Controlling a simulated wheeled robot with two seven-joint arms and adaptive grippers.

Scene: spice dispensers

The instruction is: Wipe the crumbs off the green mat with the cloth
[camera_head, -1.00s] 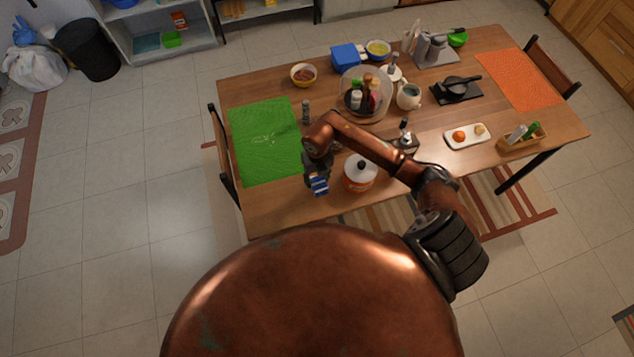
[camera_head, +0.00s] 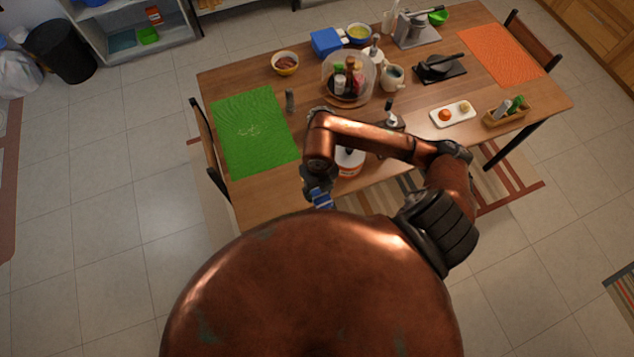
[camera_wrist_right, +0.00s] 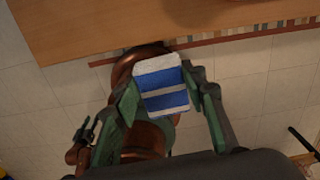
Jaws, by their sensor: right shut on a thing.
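In the right wrist view the cloth (camera_wrist_right: 162,86) sits folded between the two fingers of the gripper (camera_wrist_right: 165,92), over the floor. My left gripper is not in view.
A white and orange pot (camera_head: 350,163) stands close behind my right arm, partly hidden by it. A small grey shaker (camera_head: 289,101) stands just right of the mat. A bowl (camera_head: 285,63) and a glass dome (camera_head: 349,78) stand farther back. A chair (camera_head: 204,135) is at the left end.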

